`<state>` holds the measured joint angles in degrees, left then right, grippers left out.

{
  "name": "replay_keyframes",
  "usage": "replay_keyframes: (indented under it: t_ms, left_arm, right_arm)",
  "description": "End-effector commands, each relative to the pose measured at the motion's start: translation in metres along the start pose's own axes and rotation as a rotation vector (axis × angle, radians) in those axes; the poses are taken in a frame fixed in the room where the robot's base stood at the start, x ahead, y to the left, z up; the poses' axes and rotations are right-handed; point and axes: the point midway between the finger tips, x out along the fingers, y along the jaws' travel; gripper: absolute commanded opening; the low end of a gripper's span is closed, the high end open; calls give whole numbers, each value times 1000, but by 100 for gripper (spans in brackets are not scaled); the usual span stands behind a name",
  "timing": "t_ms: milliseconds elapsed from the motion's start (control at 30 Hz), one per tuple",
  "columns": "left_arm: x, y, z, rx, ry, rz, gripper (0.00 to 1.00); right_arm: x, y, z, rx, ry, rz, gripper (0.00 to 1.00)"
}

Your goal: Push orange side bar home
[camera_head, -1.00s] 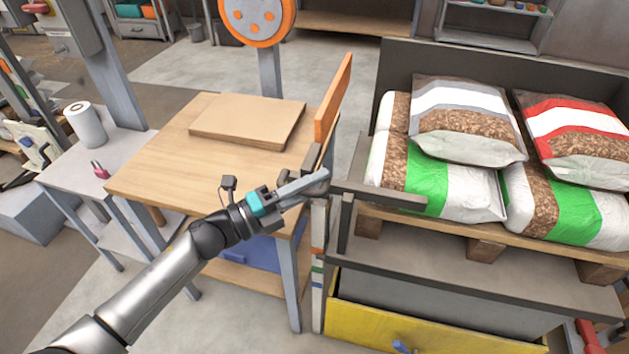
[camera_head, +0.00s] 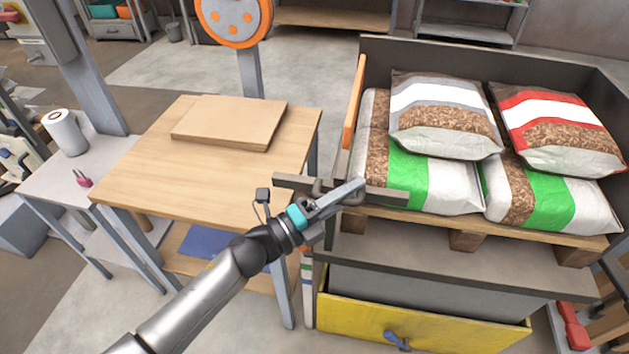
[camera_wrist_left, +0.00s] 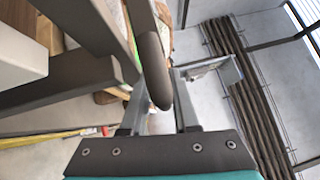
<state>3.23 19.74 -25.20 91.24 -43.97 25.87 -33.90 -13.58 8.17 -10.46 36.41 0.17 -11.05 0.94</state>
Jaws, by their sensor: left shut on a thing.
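The orange side bar (camera_head: 354,102) stands upright along the left side of the bag stand, close against its dark back panel (camera_head: 385,65). A dark grey crossbar (camera_head: 385,194) runs left to right in front of the bags, below the orange bar. My left gripper (camera_head: 345,193) is at this crossbar, shut on a dark rounded handle. The handle (camera_wrist_left: 153,70) shows between the two fingers in the left wrist view. The lower joint of the orange bar is partly hidden by the crossbar and gripper. My right gripper is not in view.
Several pellet bags (camera_head: 446,115) lie stacked on a wooden pallet. A wooden table (camera_head: 150,160) with a flat brown stack (camera_head: 228,120) stands to the left. A yellow drawer (camera_head: 450,330) with a blue handle (camera_head: 397,341) is below. The floor at lower left is free.

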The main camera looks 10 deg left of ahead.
Motion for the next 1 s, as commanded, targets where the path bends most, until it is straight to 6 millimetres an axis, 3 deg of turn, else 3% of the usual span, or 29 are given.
replay_keyframes:
  t_ms: [33,100,400,900,933,1000]
  left_arm:
    - [15,-12,-10,-3,5,-29,0]
    - [28,-12,-23,-2,5,-29,0]
    - [64,-11,-60,1,7,-28,0]
    - [71,-11,-68,2,8,-26,0]
    - [71,-11,-68,2,8,-26,31]
    - [71,-11,-69,2,9,-26,39]
  right_arm:
    - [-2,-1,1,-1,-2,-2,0]
    - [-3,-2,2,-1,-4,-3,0]
    - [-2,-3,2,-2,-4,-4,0]
    - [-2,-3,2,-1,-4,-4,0]
    - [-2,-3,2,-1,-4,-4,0]
    - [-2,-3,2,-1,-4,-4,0]
